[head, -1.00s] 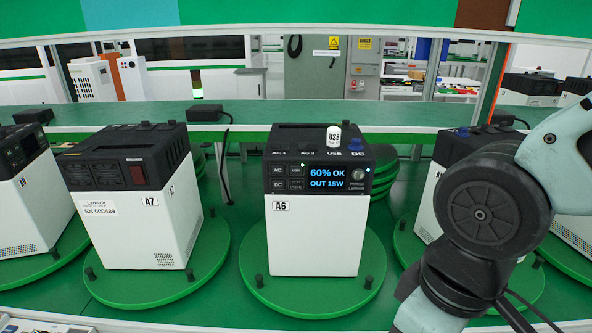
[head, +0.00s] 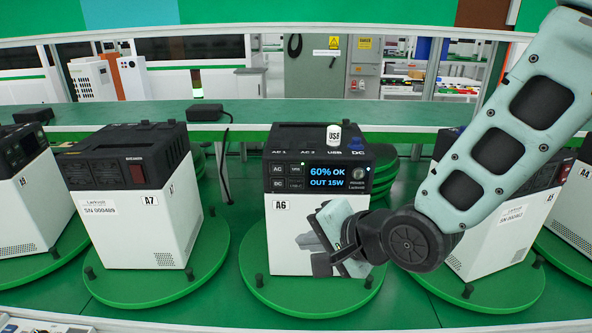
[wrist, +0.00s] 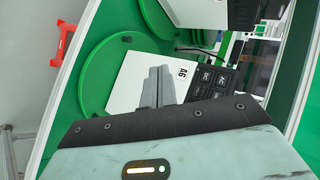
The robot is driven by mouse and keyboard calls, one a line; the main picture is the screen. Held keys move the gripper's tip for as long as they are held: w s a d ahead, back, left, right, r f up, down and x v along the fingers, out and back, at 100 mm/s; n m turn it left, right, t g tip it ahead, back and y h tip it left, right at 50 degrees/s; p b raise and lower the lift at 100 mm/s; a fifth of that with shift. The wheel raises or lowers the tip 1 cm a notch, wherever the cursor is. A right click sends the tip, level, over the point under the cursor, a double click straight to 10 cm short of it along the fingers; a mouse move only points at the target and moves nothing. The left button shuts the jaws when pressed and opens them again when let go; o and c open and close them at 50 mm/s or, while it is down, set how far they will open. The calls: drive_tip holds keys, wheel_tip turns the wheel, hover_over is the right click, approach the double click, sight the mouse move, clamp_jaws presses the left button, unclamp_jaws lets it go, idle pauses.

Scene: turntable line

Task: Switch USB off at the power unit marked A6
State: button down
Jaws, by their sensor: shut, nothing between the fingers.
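The power unit marked A6 (head: 290,240) stands upright on a green round turntable (head: 300,297) in the middle of the head view. My gripper (head: 308,240) is shut and empty in front of the lower white face, below the panel. The wrist view shows the fingers (wrist: 155,85) before A6 (wrist: 128,85) and its dark button panel (wrist: 205,78).
Unit A7 (head: 135,233) stands on the left turntable, and another unit (head: 495,240) stands on the right, partly behind my arm. A green shelf (head: 280,113) runs behind, with a black adapter (head: 204,111) and its cord. Pegs rise from the turntable edges.

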drive_tip(key=w+a+r+m+t+y, duration=0.1)
drive_tip(key=w+r+m+t+y, duration=0.3)
drive_tip(key=m, duration=0.6)
drive_tip(key=shift+w+a+t, duration=0.2)
drive_tip(key=shift+w+t, duration=0.2)
drive_tip(key=shift+w, duration=0.4)
drive_tip(key=shift+w, duration=0.1)
drive_tip(key=p, duration=0.1)
approach(286, 170)
drive_tip(key=shift+s+a+x, duration=0.15)
drive_tip(key=shift+x, duration=0.95)
drive_tip(key=shift+s+a+x, duration=0.15)
drive_tip(key=shift+x, duration=0.9)
drive_tip(key=shift+w, duration=0.1)
drive_tip(key=shift+w, duration=0.3)
drive_tip(key=shift+w, duration=0.3)
drive_tip(key=shift+s, duration=0.75)
